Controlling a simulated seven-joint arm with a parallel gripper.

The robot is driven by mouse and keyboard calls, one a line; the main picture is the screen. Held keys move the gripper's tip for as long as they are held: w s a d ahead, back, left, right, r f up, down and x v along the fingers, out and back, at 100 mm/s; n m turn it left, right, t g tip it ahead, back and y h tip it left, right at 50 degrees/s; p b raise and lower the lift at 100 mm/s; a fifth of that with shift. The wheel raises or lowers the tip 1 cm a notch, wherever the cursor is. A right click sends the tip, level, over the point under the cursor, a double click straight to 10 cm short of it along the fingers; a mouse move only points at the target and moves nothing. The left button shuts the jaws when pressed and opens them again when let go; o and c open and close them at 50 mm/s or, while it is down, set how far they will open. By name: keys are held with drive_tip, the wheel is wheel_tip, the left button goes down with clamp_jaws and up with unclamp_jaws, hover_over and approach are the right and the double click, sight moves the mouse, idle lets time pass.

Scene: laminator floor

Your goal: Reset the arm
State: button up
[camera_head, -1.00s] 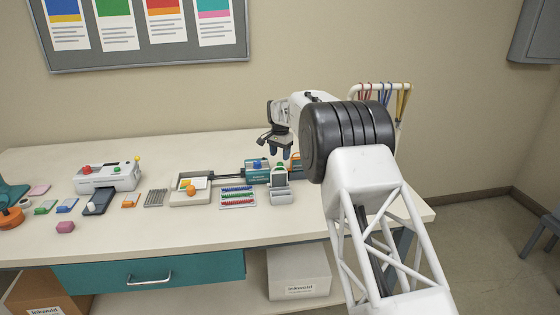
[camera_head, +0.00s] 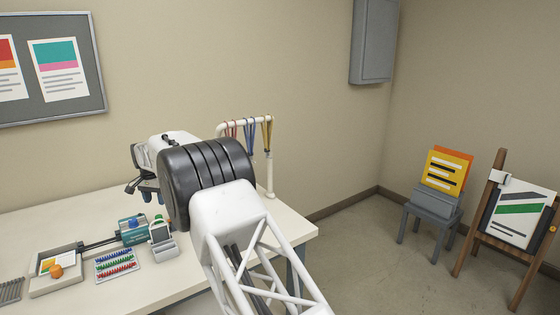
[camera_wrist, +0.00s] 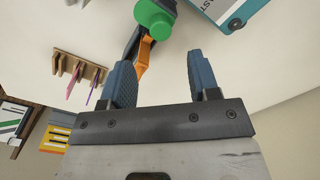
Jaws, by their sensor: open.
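My gripper (camera_head: 145,189) hangs above the right part of the white table (camera_head: 190,284), left of my black wrist joint. In the wrist view my gripper (camera_wrist: 157,84) shows two blue fingers set well apart, with bare tabletop between them. Nothing is held. An orange and green thing (camera_wrist: 153,18) lies just beyond the left finger, and I cannot tell whether they touch. A teal device (camera_wrist: 237,14) stands at the top right of the wrist view.
A white rack with lanyards (camera_head: 268,165) stands behind my arm. An easel (camera_head: 482,222) and a grey stool (camera_head: 433,207) stand on open floor at the right.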

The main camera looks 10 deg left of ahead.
drive_tip(key=w+d+r, duration=0.2)
drive_tip(key=d+r, duration=0.7)
drive_tip(key=d, duration=0.5)
drive_tip(key=s+d+r, duration=0.4)
drive_tip(key=d+r, duration=0.1)
drive_tip(key=d, duration=0.7)
drive_tip(key=s+d+r+t, duration=0.1)
drive_tip(key=s+d+r, duration=0.3)
drive_tip(key=d, duration=0.9)
drive_tip(key=s+d+r, duration=0.3)
drive_tip(key=d+r, duration=0.2)
drive_tip(key=d, duration=0.7)
drive_tip(key=s+d+t, duration=0.1)
drive_tip(key=s+d, duration=1.9)
drive_tip(key=s+d+f, duration=0.3)
drive_tip(key=s, duration=0.4)
drive_tip(key=s+d+f, duration=0.3)
drive_tip(key=s+d, duration=0.1)
drive_tip(key=s, duration=0.3)
drive_tip(key=s+d+f, duration=0.3)
drive_tip(key=s+d, duration=0.1)
drive_tip(key=s, duration=0.4)
drive_tip(key=shift+f+t, duration=0.25)
drive_tip(key=shift+t, duration=0.05)
